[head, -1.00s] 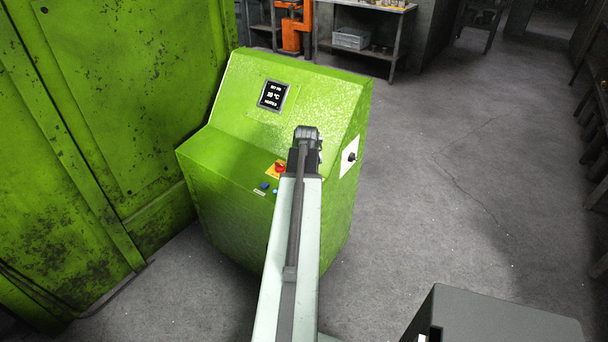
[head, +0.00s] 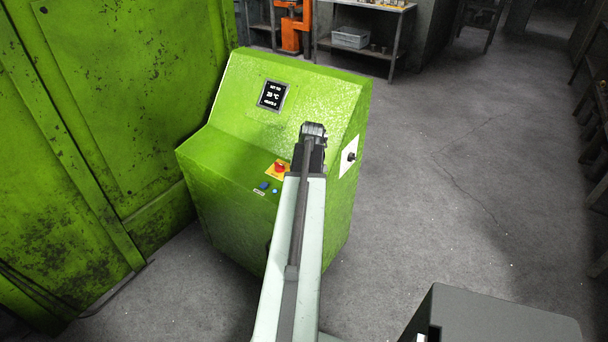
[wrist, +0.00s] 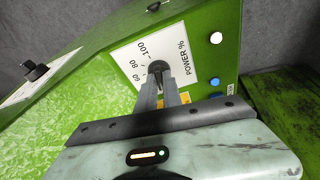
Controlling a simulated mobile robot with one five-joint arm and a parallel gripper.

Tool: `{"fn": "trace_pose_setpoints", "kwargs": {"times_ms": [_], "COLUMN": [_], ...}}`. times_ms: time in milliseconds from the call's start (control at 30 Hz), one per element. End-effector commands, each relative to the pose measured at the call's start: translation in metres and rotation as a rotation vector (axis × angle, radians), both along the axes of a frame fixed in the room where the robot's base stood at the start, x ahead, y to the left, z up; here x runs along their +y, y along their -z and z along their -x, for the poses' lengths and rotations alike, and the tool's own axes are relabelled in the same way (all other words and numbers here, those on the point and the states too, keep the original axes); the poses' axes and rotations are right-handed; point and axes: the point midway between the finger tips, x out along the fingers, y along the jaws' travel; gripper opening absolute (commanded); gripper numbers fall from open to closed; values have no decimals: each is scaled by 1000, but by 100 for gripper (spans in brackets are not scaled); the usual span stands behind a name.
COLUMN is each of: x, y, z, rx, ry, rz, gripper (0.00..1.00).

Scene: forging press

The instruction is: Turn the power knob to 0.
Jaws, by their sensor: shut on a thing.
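The power knob (wrist: 158,67) is a dark knob on a white plate (wrist: 185,55) marked "POWER %", with 60, 80 and 100 readable along its left side. My gripper (wrist: 161,84) is shut on the knob, one finger on each side. The fingers hide the lower part of the dial, and I cannot tell which number the knob points to. In the head view my gripper's end (head: 312,135) is over the green console (head: 225,160), and my arm hides the power knob there.
A red emergency stop (head: 281,168) and blue buttons (head: 264,186) are left of my arm. A second dark knob (head: 351,157) is on the console's right side. A display (head: 272,95) is on the sloped face. Floor to the right is clear.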

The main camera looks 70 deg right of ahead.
Motion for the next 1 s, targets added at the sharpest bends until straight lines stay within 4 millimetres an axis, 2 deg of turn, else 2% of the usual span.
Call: {"fn": "trace_pose_setpoints", "kwargs": {"times_ms": [133,167,200,233,633,767,1000], "x": [1,1,1,1,2,6,17], "y": [1,1,1,1,-6,-23,-66], "z": [5,5,5,4,3,6,16], "rx": [10,10,10,9,5,5,6], "ry": [0,2,2,2,1,2,1], "rz": [-5,-4,-4,-4,-2,-1,-2], "gripper": [0,18,29,32,32,32,32]}}
